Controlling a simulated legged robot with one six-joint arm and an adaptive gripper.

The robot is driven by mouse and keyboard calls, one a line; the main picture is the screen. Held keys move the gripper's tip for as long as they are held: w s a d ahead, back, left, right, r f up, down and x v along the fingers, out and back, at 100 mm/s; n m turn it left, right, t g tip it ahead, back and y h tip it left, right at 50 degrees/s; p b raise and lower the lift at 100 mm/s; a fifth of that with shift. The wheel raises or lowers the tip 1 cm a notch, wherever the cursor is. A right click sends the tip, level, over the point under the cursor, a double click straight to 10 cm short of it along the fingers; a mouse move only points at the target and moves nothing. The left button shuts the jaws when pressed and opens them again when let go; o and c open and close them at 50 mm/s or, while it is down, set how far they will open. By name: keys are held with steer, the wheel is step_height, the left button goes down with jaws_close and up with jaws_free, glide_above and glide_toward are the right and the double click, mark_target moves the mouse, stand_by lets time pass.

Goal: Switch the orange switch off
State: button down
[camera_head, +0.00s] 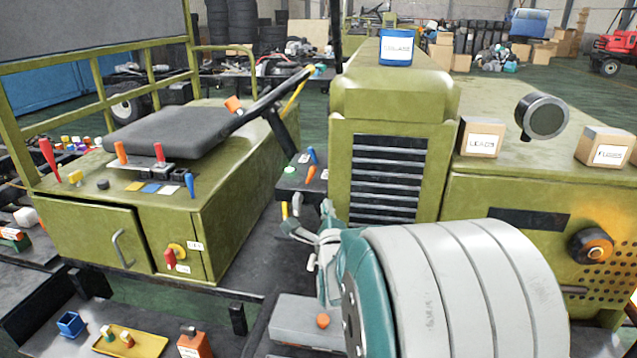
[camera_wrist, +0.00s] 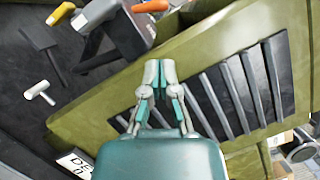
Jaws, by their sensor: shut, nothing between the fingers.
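Several orange controls show in the head view, and I cannot tell for sure which is the orange switch. A round black switch with an orange centre (camera_head: 597,252) sits on the right green panel. An orange lever (camera_head: 310,173) stands beside a blue lever near the front grille. Another orange lever (camera_head: 122,152) is on the left console. A red switch on a yellow base (camera_head: 170,258) is between two small labels on the left cabinet. My gripper (camera_head: 308,233) is in front of the grille's left side, shut and empty. In the wrist view its fingertips (camera_wrist: 159,72) are together, apart from any control.
The green hood with a black grille (camera_head: 387,177) stands just beyond my gripper. Boxes (camera_head: 481,137) and a round grey part (camera_head: 542,115) rest on the right ledge. A seat (camera_head: 165,131) and a steering column are at left. A yellow tray (camera_head: 130,342) lies front left.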

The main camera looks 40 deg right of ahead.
mark_target(313, 173)
steer(key=x, duration=0.9)
steer(key=shift+w+r, duration=0.15)
steer(key=shift+w, duration=0.25)
steer(key=shift+a+r, duration=0.1)
steer(key=shift+a, duration=0.25)
steer(key=shift+w+d+r+n, duration=0.1)
steer(key=shift+d+n, duration=0.05)
steer(key=shift+n, duration=0.25)
steer(key=shift+w+a+r+n+y, duration=0.15)
steer(key=shift+n+y, duration=0.1)
steer(key=shift+n, duration=0.3)
steer(key=shift+w+a+r+n+y, duration=0.1)
steer(key=shift+n+y, duration=0.15)
steer(key=shift+n, duration=0.3)
steer(key=shift+w+a+r+n, duration=0.1)
steer(key=shift+a+r+n, duration=0.1)
steer(key=shift+n, duration=0.5)
steer(key=shift+w+a+r+n+g+y, duration=0.15)
steer(key=shift+n+g, duration=0.1)
steer(key=shift+n, duration=0.35)
steer(key=shift+w+a+n+g+y, duration=0.1)
steer(key=shift+w+n+g, duration=0.1)
steer(key=shift+n, duration=0.4)
steer(key=shift+w+a+r+n+g+y, duration=0.15)
steer(key=shift+n+g, duration=0.1)
steer(key=shift+n, duration=0.35)
